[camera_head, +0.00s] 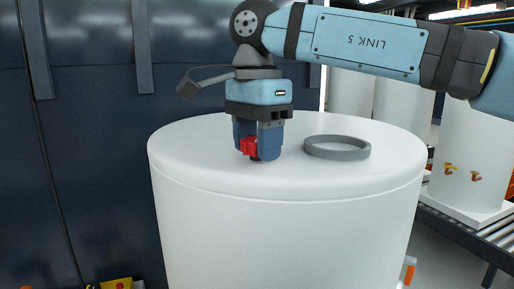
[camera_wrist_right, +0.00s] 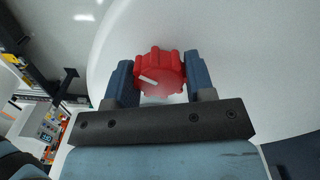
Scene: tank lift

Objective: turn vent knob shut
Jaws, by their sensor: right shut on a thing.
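The red vent knob (camera_head: 248,146) sits on top of a large white tank (camera_head: 290,235), left of the middle of its lid. In the right wrist view the knob (camera_wrist_right: 160,73) has a scalloped edge and a white pointer line aimed to the left. My right gripper (camera_head: 257,150) points down over the lid and is shut on the knob. In the wrist view the right gripper's two blue fingers (camera_wrist_right: 158,80) stand one on each side of it. My left gripper is not in view.
A grey ring (camera_head: 337,148) stands on the lid right of my gripper. A dark blue panelled wall (camera_head: 80,150) is behind on the left. Other white tanks (camera_head: 465,160) and a roller conveyor (camera_head: 470,232) are at the right.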

